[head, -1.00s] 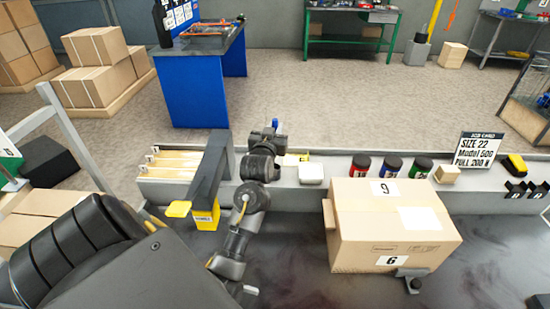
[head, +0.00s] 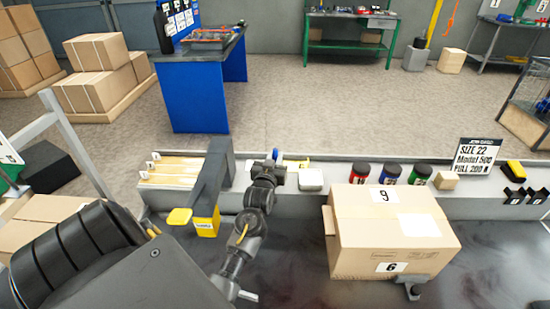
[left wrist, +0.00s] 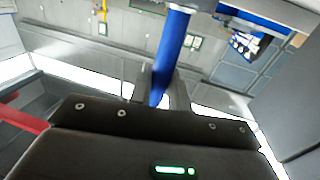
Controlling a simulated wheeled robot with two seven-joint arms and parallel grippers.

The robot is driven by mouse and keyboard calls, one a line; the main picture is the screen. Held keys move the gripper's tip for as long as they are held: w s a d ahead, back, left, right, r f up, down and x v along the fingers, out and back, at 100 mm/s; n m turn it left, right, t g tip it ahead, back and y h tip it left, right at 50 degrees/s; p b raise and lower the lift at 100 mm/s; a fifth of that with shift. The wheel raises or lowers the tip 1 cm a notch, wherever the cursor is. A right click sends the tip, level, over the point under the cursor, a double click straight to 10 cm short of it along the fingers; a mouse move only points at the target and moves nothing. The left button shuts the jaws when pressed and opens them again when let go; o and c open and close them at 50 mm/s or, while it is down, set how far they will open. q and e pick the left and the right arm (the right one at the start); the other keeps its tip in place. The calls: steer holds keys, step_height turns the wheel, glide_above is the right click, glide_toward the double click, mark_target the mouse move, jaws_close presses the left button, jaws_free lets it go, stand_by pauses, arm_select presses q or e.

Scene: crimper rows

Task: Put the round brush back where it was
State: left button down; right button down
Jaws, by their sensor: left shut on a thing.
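My left gripper (head: 277,168) is at the shelf along the back of the bench, between the grey press with the yellow lever and a small pale block. It is shut on a blue cylinder (head: 275,154), which I take to be the round brush's handle; only its top shows above the jaws. The brush's bristles cannot be made out. My right gripper does not show.
The grey press (head: 210,185) stands left of my gripper. The pale block (head: 311,180) is close on its right. Red, blue and green jars (head: 390,173) stand further right. A large cardboard box (head: 360,240) fills the bench's right middle. Dark bench top lies clear before the box's left side.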

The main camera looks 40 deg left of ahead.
arm_select(q)
steer(key=c, duration=1.6)
jaws_free()
steer(key=shift+f, duration=0.2)
steer(key=shift+o, duration=1.4)
steer(key=shift+r, duration=0.1)
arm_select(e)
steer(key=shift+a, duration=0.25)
arm_select(q)
steer(key=shift+f+b, duration=0.25)
steer(key=shift+b, duration=0.25)
steer(key=b+v, duration=0.1)
steer(key=v, duration=0.9)
steer(key=shift+s+d+r, duration=0.25)
steer(key=shift+s+r, duration=0.05)
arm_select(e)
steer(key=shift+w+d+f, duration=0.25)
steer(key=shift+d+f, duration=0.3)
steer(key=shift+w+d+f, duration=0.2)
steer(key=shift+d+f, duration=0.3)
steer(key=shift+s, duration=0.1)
